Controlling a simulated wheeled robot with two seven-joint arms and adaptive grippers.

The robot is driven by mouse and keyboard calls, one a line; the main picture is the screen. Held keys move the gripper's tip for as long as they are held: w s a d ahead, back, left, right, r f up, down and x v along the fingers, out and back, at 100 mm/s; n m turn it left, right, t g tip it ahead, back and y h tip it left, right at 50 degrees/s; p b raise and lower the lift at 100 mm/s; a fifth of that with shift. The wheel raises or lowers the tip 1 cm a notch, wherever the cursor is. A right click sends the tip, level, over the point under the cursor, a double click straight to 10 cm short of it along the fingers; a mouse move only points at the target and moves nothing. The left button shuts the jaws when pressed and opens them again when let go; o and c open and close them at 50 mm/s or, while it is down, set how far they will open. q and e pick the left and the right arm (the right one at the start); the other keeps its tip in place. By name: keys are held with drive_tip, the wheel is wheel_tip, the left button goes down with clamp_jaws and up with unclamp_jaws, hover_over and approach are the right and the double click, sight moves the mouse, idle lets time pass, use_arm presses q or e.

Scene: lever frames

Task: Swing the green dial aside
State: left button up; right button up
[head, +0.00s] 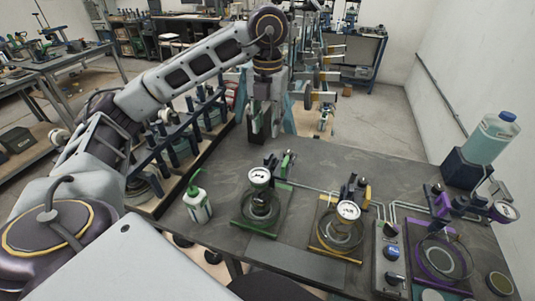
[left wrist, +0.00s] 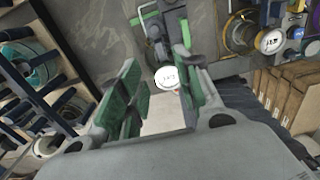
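The green dial is a round white-faced gauge (head: 259,176) above a glass-like bowl on a green-edged base (head: 254,222), at the left of the bench. The white face also shows in the left wrist view (left wrist: 167,78), in the gap between my fingers. Dark fittings with a green part (head: 286,166) stand just behind it. My left gripper (head: 263,128) hangs fingers-down at the bench's far left edge, behind the dial and apart from it. In the left wrist view its green-padded fingers (left wrist: 157,50) are spread with nothing held. My right gripper is out of view.
A green-capped bottle (head: 197,204) stands left of the dial. A yellow-based gauge (head: 348,211) and a purple-based unit (head: 438,257) stand to the right, with a control box (head: 390,255) between. A blue-capped jug (head: 492,138) is at the far right. The bench's back middle (head: 350,160) is clear.

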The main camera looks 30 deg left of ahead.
use_arm(q)
hover_over(267, 156)
drive_tip(key=shift+f+b, duration=0.45)
drive_tip(key=shift+f, duration=4.85)
drive_tip(key=shift+c, duration=0.4)
clamp_jaws()
